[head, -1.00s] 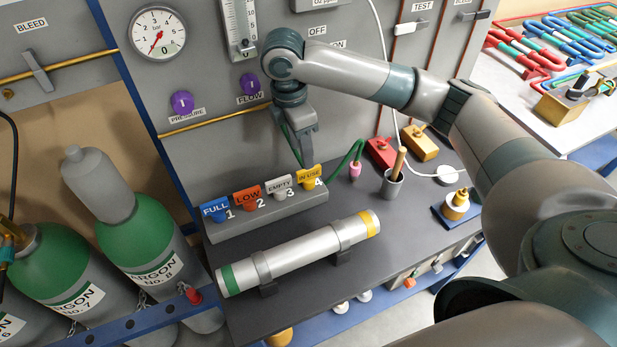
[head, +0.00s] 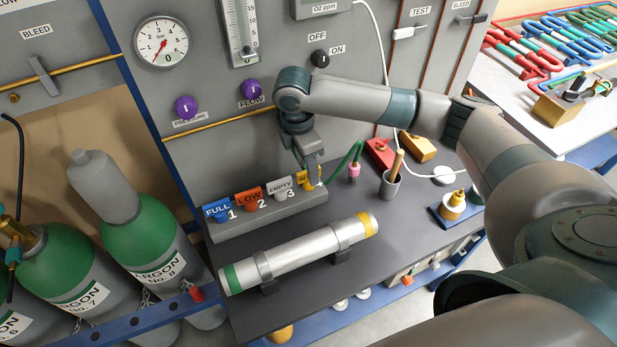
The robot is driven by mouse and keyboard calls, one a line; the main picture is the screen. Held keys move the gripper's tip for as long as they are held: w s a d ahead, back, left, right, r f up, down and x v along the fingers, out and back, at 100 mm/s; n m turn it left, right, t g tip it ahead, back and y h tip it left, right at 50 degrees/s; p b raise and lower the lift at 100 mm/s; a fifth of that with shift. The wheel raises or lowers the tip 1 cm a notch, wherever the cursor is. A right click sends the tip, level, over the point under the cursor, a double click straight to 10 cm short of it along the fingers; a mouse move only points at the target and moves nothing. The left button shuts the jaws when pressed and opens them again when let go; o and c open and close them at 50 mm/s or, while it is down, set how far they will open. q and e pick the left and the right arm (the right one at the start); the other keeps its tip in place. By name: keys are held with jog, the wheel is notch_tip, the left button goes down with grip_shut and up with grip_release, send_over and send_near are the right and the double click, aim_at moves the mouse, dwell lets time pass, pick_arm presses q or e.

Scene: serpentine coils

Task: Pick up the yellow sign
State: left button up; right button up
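The yellow sign (head: 303,178) stands at the right end of a grey stepped holder (head: 270,218), at slot 4. My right gripper (head: 314,180) has its fingers down at the sign and covers much of it, including its lettering. I cannot tell whether the fingers are closed on it. The sign still sits at its slot. To its left in the holder stand a blue FULL sign (head: 217,210), an orange LOW sign (head: 248,198) and a white EMPTY sign (head: 279,188). My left gripper is not in view.
A silver cylinder (head: 300,252) lies on cradles in front of the holder. A pink-tipped green hose (head: 354,170), a grey cup (head: 390,185) and red (head: 380,152) and yellow (head: 418,149) blocks stand to the right. The grey panel (head: 215,105) rises close behind.

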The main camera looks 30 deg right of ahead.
jog(key=shift+d+f, duration=0.2)
jog(key=shift+f, duration=1.05)
jog(key=c, duration=1.1)
